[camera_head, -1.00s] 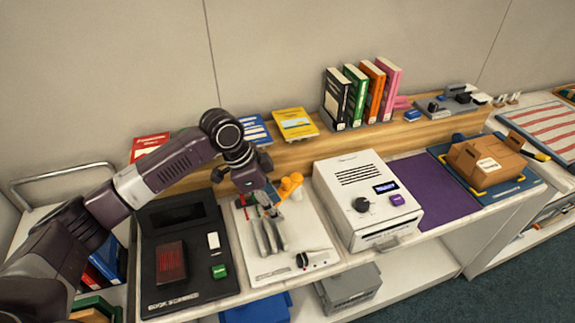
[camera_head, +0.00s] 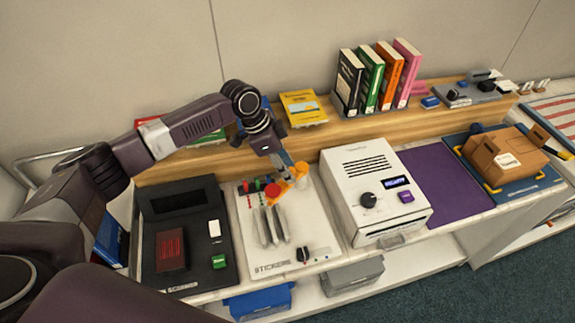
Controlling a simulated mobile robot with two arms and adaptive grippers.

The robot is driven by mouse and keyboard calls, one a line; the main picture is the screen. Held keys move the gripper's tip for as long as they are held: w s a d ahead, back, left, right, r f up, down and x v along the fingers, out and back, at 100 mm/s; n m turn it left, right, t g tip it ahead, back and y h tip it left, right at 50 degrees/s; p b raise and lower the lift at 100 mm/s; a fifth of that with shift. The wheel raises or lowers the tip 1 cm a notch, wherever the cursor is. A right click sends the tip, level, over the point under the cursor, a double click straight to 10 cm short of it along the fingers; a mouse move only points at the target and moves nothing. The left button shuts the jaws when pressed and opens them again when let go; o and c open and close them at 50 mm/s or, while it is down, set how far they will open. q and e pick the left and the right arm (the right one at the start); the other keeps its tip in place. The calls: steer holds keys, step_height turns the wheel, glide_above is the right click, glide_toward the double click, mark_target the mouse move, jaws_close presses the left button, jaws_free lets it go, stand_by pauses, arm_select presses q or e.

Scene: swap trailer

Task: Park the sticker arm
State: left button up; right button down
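The sticker station is a white board (camera_head: 244,245) marked "STICKERS" on the counter. Several upright grey plates (camera_head: 268,226) stand on it, with red and green round pieces behind them. An orange arm-like part (camera_head: 297,172), likely the sticker arm, lies at the board's back right beside a small white cylinder (camera_head: 302,182). My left gripper (camera_head: 284,164) points down at the board's back edge, right by the orange part. Its fingers are small and overlap the orange part, so I cannot tell whether they touch or hold it. My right gripper is not in view.
A black book scanner (camera_head: 225,245) with a dark red book is left of the board. A white machine (camera_head: 362,190) with a knob stands close on the right, then a purple mat (camera_head: 436,190) and a cardboard box (camera_head: 503,157). Books line the wooden ledge behind.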

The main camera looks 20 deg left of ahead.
arm_select(q)
steer(key=shift+s, duration=0.1)
jaws_close()
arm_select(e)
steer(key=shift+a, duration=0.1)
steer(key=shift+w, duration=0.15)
